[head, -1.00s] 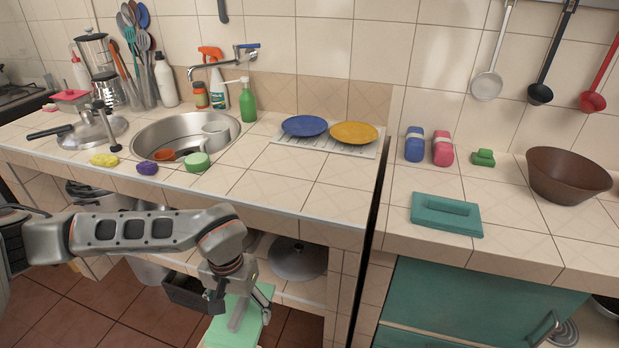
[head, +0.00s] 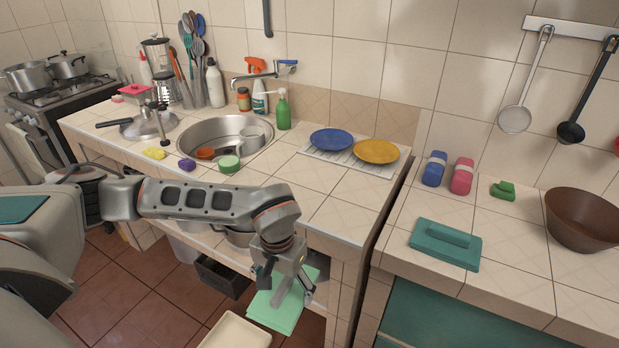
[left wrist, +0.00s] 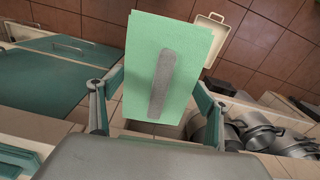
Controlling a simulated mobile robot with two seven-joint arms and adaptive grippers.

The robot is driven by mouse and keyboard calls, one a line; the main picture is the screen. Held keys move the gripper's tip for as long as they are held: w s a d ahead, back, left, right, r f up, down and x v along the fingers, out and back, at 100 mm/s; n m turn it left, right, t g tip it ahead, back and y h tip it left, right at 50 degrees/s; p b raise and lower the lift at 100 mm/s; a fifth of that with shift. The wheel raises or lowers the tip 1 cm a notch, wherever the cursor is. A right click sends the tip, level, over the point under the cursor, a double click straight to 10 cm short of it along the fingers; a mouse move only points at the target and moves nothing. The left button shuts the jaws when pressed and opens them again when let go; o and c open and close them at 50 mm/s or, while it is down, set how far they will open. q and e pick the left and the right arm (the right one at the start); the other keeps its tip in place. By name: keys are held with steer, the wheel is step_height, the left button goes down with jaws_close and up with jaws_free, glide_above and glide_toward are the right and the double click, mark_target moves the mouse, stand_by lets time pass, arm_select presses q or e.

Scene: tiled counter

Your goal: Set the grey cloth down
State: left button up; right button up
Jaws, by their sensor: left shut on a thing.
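My left gripper (head: 286,284) is in front of the counter's front edge, below the level of its top, pointing down. It is shut on a light green flat piece (head: 262,311) with a grey bar along its middle. In the left wrist view the green piece (left wrist: 142,45) lies between the two fingers, with the grey bar (left wrist: 162,85) facing the camera. I see no separate cloth that is plainly grey, and cannot tell whether this piece is cloth. My right gripper is not in view.
The tiled counter (head: 330,215) has free room in front of the blue plate (head: 332,140) and yellow plate (head: 376,151). A teal block (head: 446,244) lies on the right counter near a brown bowl (head: 585,220). A cream tray (head: 236,332) is low, below the gripper.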

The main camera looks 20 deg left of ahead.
arm_select(q)
steer(key=shift+d+r, duration=0.15)
steer(key=shift+r, duration=0.05)
steer(key=shift+w+d, duration=0.1)
steer(key=shift+d, duration=0.05)
steer(key=shift+a, duration=0.3)
